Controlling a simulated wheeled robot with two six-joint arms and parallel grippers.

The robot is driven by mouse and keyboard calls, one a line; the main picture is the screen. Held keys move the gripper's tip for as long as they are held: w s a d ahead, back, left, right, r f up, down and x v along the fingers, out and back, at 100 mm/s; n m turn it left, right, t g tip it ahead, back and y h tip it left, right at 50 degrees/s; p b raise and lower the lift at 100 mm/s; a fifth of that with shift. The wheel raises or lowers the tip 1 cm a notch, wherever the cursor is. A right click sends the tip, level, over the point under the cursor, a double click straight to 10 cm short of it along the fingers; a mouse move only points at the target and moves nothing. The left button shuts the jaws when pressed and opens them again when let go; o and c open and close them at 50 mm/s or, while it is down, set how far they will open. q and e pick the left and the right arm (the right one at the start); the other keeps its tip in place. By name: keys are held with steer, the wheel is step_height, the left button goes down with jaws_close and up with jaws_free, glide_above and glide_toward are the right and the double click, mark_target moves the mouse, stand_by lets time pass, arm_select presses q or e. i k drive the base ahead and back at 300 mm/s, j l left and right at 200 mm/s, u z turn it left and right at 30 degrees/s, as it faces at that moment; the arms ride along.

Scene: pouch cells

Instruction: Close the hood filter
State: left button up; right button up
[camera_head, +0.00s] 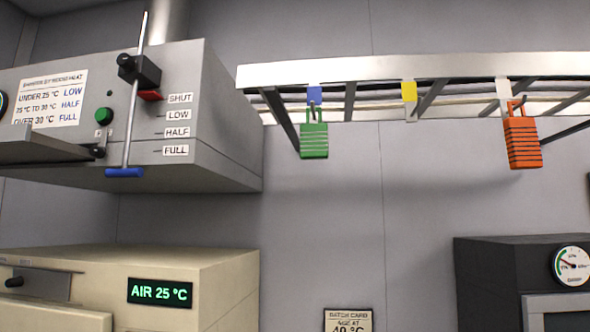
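The grey hood (225,130) hangs at the upper left. A flat grey panel (40,148) juts out from its lower front at the left edge, with a dark fitting at its right end; I cannot tell if it is the filter. A thin rod (132,115) on the hood front passes through a black block (139,72) and ends in a blue handle (124,172). A red pointer (150,95) sits level with the SHUT label (180,98), above LOW, HALF and FULL. A card (50,98) lists temperatures with LOW, HALF and FULL. Neither gripper is in view.
A beige cabinet below the hood has a display (160,292) reading AIR 25 °C. A rack (400,68) at the upper right carries a green padlock (314,140) and an orange padlock (522,142). A dark unit (490,270) with a gauge stands lower right.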

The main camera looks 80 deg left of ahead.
mark_target(20, 145)
steer(key=u, duration=4.5)
